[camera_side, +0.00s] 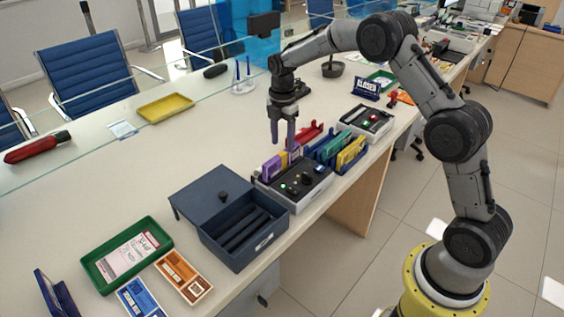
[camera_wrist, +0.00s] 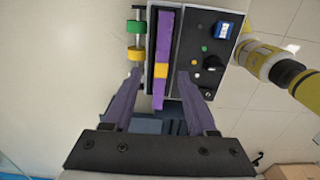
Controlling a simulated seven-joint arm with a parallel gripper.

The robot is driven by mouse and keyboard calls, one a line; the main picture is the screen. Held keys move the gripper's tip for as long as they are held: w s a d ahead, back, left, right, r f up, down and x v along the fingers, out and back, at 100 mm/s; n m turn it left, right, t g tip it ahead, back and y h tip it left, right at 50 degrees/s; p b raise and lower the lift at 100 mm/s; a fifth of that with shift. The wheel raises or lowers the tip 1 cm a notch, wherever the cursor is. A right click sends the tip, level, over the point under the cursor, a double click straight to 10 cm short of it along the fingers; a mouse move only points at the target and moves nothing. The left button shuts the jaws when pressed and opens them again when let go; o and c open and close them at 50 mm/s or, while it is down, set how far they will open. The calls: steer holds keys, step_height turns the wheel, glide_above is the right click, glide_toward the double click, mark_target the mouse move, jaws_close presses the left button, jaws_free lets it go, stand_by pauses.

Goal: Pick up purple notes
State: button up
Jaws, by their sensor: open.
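The purple notes (camera_wrist: 164,32) are a narrow upright bundle with a yellow band, standing in a slot of a dark machine (camera_wrist: 202,30) in the wrist view. In the side view the purple notes (camera_side: 270,168) show at the machine's left end, partly among other coloured items. My gripper (camera_side: 283,142) points down over this spot. In the wrist view my gripper (camera_wrist: 160,74) is open, with one finger on each side of the bundle's near end. A gap shows between each finger and the notes. Fingertip height against the notes is hard to tell.
A blue rack (camera_side: 322,158) with green and yellow bundles stands close to the right. A dark open cash box (camera_side: 243,232) stands in front. A green tray (camera_side: 105,283) lies at lower left. The counter to the left is mostly clear, with a yellow tray (camera_side: 165,107).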

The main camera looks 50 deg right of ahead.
mark_target(282, 153)
steer(key=shift+s+a+f, duration=0.1)
steer(key=shift+f, duration=1.3)
steer(key=shift+a+f, duration=0.1)
steer(key=shift+f, duration=1.3)
jaws_close()
